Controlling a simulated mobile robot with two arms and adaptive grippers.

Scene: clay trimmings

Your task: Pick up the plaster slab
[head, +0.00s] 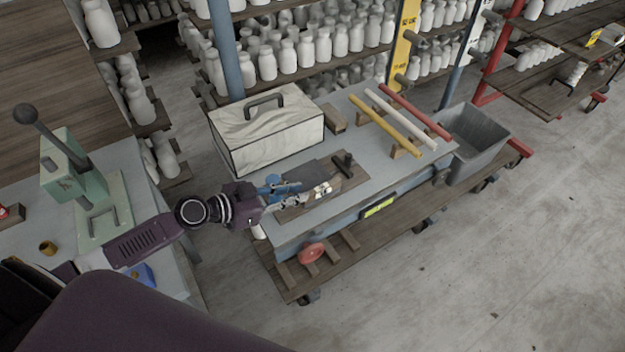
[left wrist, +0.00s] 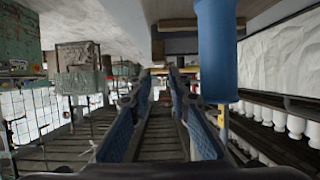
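A white block with a creased surface, dark edges and a dark handle on top, which I take to be the plaster slab (head: 265,137), stands at the back left of the grey worktop. A similar creased white face shows at the right of the left wrist view (left wrist: 283,58). My left gripper (head: 298,192) is in front of the block, low over a wooden board, and apart from the block. Its blue-padded fingers also show in the left wrist view (left wrist: 158,76), spread with nothing seen between them. My right gripper is not in view.
The wooden board (head: 360,176) carries a dark plate and a small upright handle. Yellow, white and red rods (head: 385,125) lie on wooden rests at the back right. A grey bin (head: 478,140) stands right of the worktop. Shelves of white bottles (head: 300,55) are behind.

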